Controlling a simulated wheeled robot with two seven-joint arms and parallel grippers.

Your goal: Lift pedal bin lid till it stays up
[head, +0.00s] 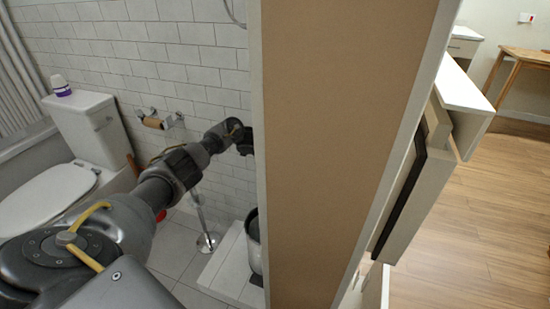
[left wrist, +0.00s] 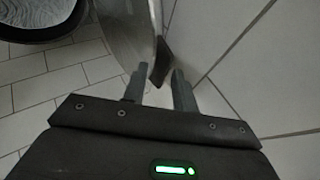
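The pedal bin (head: 254,243) is a grey metal cylinder low beside the wall in the head view, mostly cut off by the brown panel; its lid cannot be made out there. My left gripper (head: 244,146) is above it, its end partly behind the panel. In the left wrist view my left gripper (left wrist: 159,72) has its two fingers apart, with a dark tab (left wrist: 160,58) between the tips. The tab adjoins a curved grey surface (left wrist: 127,30), possibly the lid. Whether a finger touches the tab is unclear. My right gripper is not in view.
A tall brown panel (head: 335,150) blocks the middle of the head view. A toilet (head: 85,150) and a paper roll holder (head: 158,121) are at left. A dark-rimmed round object (left wrist: 40,22) shows in the left wrist view. Wooden floor at right is open.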

